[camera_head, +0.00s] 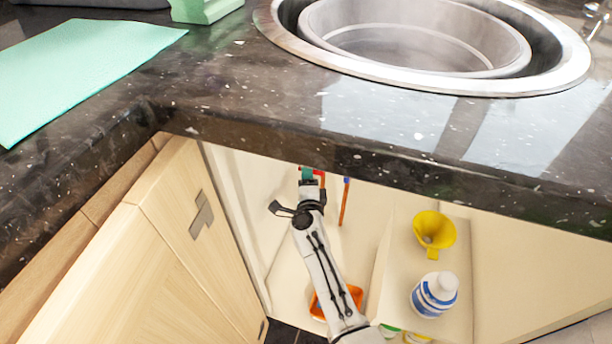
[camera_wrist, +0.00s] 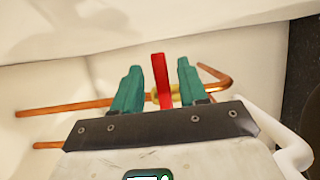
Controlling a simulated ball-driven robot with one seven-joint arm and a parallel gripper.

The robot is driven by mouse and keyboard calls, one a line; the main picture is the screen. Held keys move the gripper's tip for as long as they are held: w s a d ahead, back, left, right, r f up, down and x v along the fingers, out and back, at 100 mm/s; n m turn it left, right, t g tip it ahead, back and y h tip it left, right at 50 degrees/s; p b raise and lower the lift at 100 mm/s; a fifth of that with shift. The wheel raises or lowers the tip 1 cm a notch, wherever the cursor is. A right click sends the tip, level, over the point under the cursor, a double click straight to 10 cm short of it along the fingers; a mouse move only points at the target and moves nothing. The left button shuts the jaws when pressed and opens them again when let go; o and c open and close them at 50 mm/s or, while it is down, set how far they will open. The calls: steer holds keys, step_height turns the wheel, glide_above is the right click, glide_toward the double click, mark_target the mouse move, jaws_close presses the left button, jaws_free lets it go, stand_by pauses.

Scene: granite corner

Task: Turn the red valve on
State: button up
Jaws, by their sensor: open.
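The red valve (camera_wrist: 161,82) shows in the wrist view as an upright red handle on a horizontal copper pipe (camera_wrist: 65,108). In the head view only a small bit of red (camera_head: 320,175) shows under the counter edge, beside my gripper. My gripper (camera_head: 307,174) reaches into the open cabinet under the counter. In the wrist view my gripper (camera_wrist: 158,80) has its two green fingers apart, one on each side of the red handle, with a gap on both sides. I cannot tell whether the handle is fully at fingertip depth.
The dark counter edge (camera_head: 350,160) hangs over my gripper. An open cabinet door (camera_head: 170,240) stands to the left. A blue-topped copper pipe (camera_head: 344,205) is to the right. A yellow funnel (camera_head: 434,230), a white-blue bottle (camera_head: 434,294) and an orange tray (camera_head: 318,308) are inside the cabinet.

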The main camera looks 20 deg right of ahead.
steer(key=shift+b+x, duration=0.3)
steer(key=shift+x, duration=0.75)
jaws_close()
